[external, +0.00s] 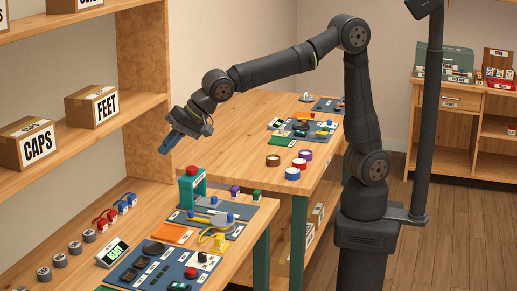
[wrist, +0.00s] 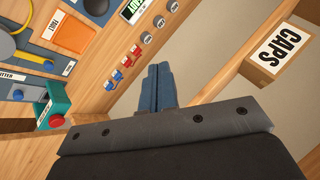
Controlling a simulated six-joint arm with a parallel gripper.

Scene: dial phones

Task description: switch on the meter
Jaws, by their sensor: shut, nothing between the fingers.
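A teal and red unit with a red button (external: 191,185) stands below my gripper. Blue panels (external: 165,268) with knobs and buttons cover the near bench. Red and blue clips (external: 115,212) and several grey round weights (external: 88,236) lie along its left. A shelf with boxes marked CAPS (external: 27,142) and FEET (external: 93,105) stands left.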

